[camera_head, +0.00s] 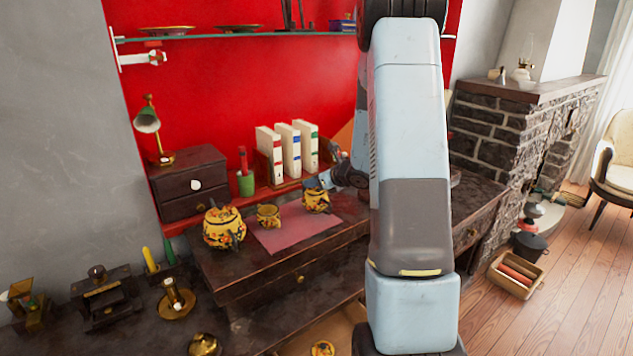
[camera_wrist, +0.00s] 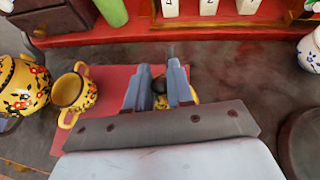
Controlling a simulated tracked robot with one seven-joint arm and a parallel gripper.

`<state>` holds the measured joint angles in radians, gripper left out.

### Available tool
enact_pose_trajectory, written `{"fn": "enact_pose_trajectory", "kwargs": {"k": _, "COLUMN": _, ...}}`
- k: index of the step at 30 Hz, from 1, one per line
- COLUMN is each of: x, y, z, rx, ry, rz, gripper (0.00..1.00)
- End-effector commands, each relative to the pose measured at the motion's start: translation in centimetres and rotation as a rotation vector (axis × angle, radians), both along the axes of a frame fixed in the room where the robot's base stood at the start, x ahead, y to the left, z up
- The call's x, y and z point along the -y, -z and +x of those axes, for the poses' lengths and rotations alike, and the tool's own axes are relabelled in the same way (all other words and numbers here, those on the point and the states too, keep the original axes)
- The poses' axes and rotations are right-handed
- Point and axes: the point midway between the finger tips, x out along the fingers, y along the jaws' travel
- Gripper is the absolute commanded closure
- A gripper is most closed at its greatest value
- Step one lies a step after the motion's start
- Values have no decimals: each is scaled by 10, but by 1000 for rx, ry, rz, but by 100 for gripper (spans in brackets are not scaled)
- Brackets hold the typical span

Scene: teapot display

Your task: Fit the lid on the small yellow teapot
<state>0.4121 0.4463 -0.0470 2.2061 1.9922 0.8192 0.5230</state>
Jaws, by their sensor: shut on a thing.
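The small yellow teapot (camera_head: 316,202), with a painted floral pattern, stands on the right part of a reddish-pink mat (camera_head: 285,238). My gripper (camera_head: 322,181) is right at its top. In the wrist view my gripper (camera_wrist: 159,88) is shut on a dark rounded knob (camera_wrist: 159,84), which looks like the lid's. A bit of yellow shows beside and below the fingers, and my fingers hide most of the teapot there. I cannot tell whether the lid is seated or just above the rim.
An open two-handled yellow pot (camera_head: 268,216) stands left of the teapot, and a large yellow teapot (camera_head: 224,229) is farther left. Behind are white binders (camera_head: 290,150), a green cup (camera_head: 246,184) and a small drawer chest (camera_head: 190,185). A round yellow patterned piece (camera_head: 322,348) lies low at the front.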

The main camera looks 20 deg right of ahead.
Motion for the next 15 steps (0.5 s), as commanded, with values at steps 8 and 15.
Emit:
{"fn": "enact_pose_trajectory", "kwargs": {"k": 8, "x": 0, "y": 1, "z": 0, "rx": 0, "ry": 0, "rz": 0, "gripper": 64}}
{"fn": "enact_pose_trajectory", "kwargs": {"k": 15, "x": 1, "y": 1, "z": 0, "rx": 0, "ry": 1, "rz": 0, "gripper": 48}}
